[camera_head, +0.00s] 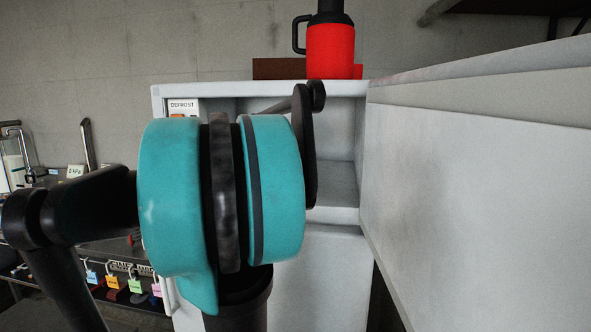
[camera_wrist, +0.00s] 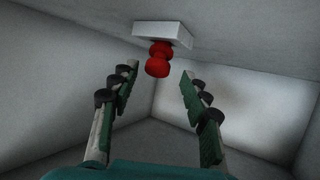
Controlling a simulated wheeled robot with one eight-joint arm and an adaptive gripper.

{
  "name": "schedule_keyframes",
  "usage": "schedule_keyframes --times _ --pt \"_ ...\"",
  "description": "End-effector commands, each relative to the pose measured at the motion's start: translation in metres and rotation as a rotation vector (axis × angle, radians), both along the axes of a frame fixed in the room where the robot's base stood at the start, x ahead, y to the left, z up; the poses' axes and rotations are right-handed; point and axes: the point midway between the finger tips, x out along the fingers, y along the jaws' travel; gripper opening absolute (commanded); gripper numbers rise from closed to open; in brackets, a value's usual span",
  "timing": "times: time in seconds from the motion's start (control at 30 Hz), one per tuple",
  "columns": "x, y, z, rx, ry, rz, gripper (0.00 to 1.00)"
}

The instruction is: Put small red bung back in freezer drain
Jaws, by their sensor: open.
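The small red bung (camera_wrist: 158,61) shows in the wrist view against a small white block (camera_wrist: 163,34) on a pale inner surface of the freezer. The bung lies ahead of my gripper (camera_wrist: 158,80), between the lines of its two fingers. The fingers are apart and empty, and I cannot tell the exact gap to the bung. In the head view the white freezer (camera_head: 335,180) stands open, and my teal arm joint hides much of its inside. My gripper and the bung are hidden there. I see no drain hole that I can make out.
The freezer's open door or lid (camera_head: 480,170) fills the right side of the head view. A red flask (camera_head: 330,50) stands on top of the freezer. A DEFROST label (camera_head: 184,105) is at its upper left. A rack with coloured padlock tags (camera_head: 112,281) is at lower left.

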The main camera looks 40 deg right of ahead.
Motion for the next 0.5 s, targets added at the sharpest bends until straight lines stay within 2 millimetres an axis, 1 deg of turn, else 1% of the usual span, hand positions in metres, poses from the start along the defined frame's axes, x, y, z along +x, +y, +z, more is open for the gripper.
schedule_keyframes --times 0.03,0.2,0.33,0.5 --pt "0.0 0.011 0.004 -0.001 0.001 0.004 0.46" --pt "-0.003 0.037 0.015 0.0 0.0 0.002 0.46" --pt "-0.004 0.048 0.02 0.0 0.001 0.001 0.46" --pt "-0.005 0.053 0.022 0.0 0.0 0.0 0.46"
